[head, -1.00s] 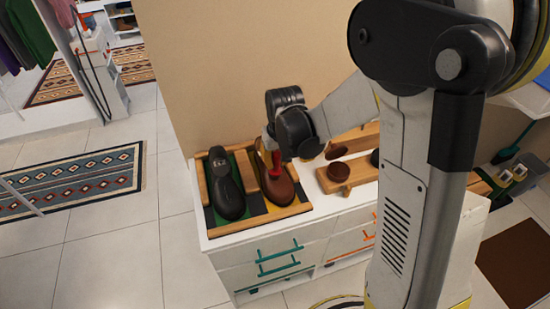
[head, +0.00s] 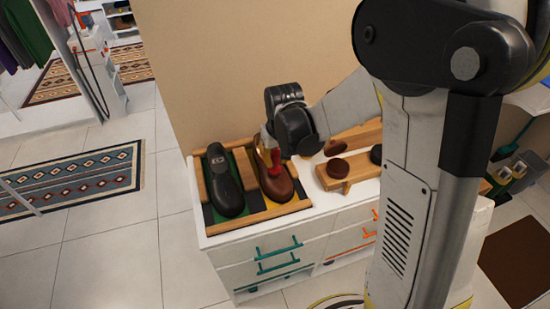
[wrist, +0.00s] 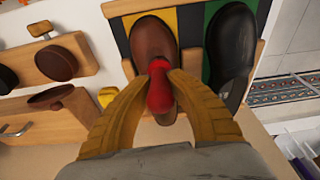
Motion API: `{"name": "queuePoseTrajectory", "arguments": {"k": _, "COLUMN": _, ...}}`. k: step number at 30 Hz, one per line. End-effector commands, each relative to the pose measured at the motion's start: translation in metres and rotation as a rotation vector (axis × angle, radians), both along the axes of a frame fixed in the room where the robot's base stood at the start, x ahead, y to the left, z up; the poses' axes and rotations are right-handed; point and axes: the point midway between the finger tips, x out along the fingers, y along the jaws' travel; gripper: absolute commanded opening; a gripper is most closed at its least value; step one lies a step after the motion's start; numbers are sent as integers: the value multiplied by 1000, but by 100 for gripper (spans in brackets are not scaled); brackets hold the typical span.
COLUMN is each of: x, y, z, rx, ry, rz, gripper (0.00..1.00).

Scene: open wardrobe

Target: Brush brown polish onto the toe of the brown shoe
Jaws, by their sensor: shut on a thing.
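The brown shoe (head: 279,189) lies in the wooden-edged tray (head: 300,207) on a yellow strip, with its toe towards the cabinet front. It also shows in the wrist view (wrist: 151,38). My gripper (head: 272,152) is above the rear and middle of the shoe. In the wrist view its yellow-brown fingers (wrist: 159,82) are shut on a red handle (wrist: 160,96), which appears to be the brush. The brush's bristles are hidden, so I cannot tell whether they touch the shoe. No brown polish mark is discernible on the toe.
A black shoe (head: 225,183) lies beside the brown one on green. A wooden rack (head: 345,178) with round brown and dark pieces stands to the right. A yellow block (wrist: 107,97) shows near the rack.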

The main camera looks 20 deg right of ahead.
Motion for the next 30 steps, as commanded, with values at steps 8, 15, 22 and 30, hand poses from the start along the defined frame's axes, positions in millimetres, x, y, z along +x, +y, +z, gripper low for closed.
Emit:
{"name": "queuePoseTrajectory", "arguments": {"k": 8, "x": -9, "y": 0, "z": -2, "rx": 0, "ry": -2, "rz": 0, "gripper": 0}}
{"name": "queuePoseTrajectory", "arguments": {"k": 15, "x": -17, "y": 0, "z": -3, "rx": 0, "ry": -2, "rz": 0, "gripper": 0}}
{"name": "queuePoseTrajectory", "arguments": {"k": 22, "x": -1, "y": 0, "z": -1, "rx": 0, "ry": -2, "rz": 0, "gripper": 0}}
{"name": "queuePoseTrajectory", "arguments": {"k": 30, "x": -6, "y": 0, "z": -1, "rx": 0, "ry": -2, "rz": 0, "gripper": 0}}
